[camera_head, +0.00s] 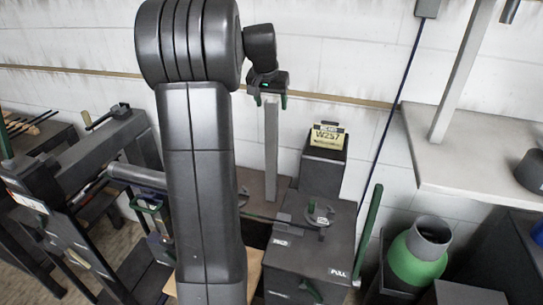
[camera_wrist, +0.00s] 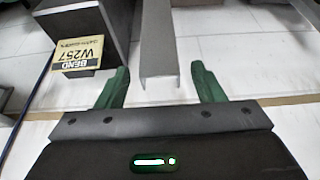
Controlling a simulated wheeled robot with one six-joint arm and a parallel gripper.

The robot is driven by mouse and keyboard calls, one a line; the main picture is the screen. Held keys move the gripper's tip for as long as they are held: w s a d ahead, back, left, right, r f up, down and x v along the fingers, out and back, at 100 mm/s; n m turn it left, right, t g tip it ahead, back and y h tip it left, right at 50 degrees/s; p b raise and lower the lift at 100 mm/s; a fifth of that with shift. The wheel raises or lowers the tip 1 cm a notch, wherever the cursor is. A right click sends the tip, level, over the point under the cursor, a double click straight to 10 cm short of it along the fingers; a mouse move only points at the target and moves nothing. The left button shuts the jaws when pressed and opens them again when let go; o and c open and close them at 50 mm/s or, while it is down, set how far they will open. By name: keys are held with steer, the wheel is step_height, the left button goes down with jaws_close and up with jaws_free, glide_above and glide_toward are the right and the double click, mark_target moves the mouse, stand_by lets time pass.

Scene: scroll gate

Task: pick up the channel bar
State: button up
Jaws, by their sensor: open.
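The channel bar (camera_head: 271,150) is a long, narrow grey bar standing upright in the head view, its lower end at a dark bench. Its upper end is at my gripper (camera_head: 270,101). In the wrist view the channel bar (camera_wrist: 159,45) runs away from the camera, with its near end between the green fingers. My gripper (camera_wrist: 161,86) is open, with a visible gap on each side of the bar. No finger appears to touch it.
A dark block with a yellow W257 label (camera_head: 328,136) stands right of the bar. A dark box marked PULL (camera_head: 310,255), a green post (camera_head: 368,235) and a green container (camera_head: 415,262) are lower right. A pale shelf (camera_head: 480,150) is at right. A white wall (camera_head: 310,60) lies behind.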

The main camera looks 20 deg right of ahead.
jaws_close()
stand_by(0.3)
